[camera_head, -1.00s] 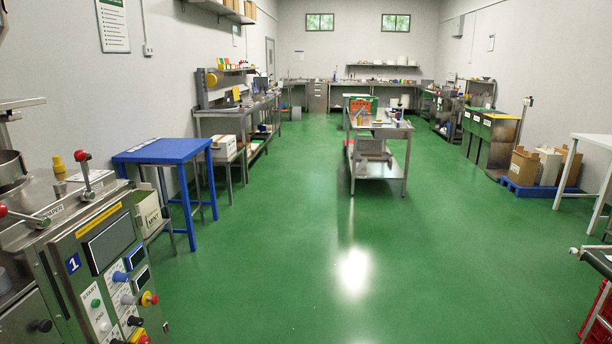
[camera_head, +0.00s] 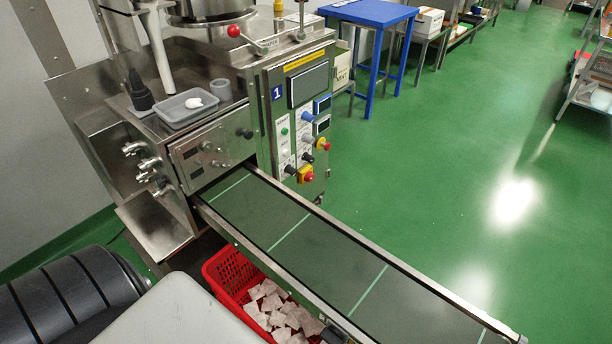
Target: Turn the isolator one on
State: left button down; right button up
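The teabag packing machine (camera_head: 215,155) stands at the upper left with a blue "1" label (camera_head: 277,93) on its control panel (camera_head: 300,120). The panel carries a dark screen, small displays, a green button, a blue knob and dark knobs. A red-and-yellow knob (camera_head: 323,144) sits on its right side. Lower down, a red knob on a yellow plate (camera_head: 306,174) looks like the isolator, but its on or off position is too small to tell. Neither of my grippers is in view.
A conveyor (camera_head: 330,262) with green lines runs from the machine to the lower right. A red crate (camera_head: 232,276) of teabags sits beneath it. A blue table (camera_head: 372,14) stands behind. Green floor (camera_head: 450,170) is open to the right of the panel.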

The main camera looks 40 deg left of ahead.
aim_at(309, 177)
jog(key=l+u, duration=0.35)
jog(key=l, duration=0.4)
jog(key=l+u, duration=0.4)
jog(key=l, duration=0.35)
jog(key=i+l+u, duration=0.2)
jog(key=l+u, duration=0.2)
jog(key=l, duration=0.35)
jog(key=i+l+u, duration=0.1)
jog(key=l+u, duration=0.3)
jog(key=l, duration=0.4)
jog(key=l+u, duration=0.45)
jog(key=l, duration=0.35)
jog(key=i+l+u, duration=0.2)
jog(key=l+u, duration=0.15)
jog(key=l, duration=0.35)
jog(key=i+l+u, duration=0.15)
jog(key=l+u, duration=0.2)
jog(key=l, duration=0.35)
jog(key=l+u, duration=0.35)
jog(key=l, duration=0.4)
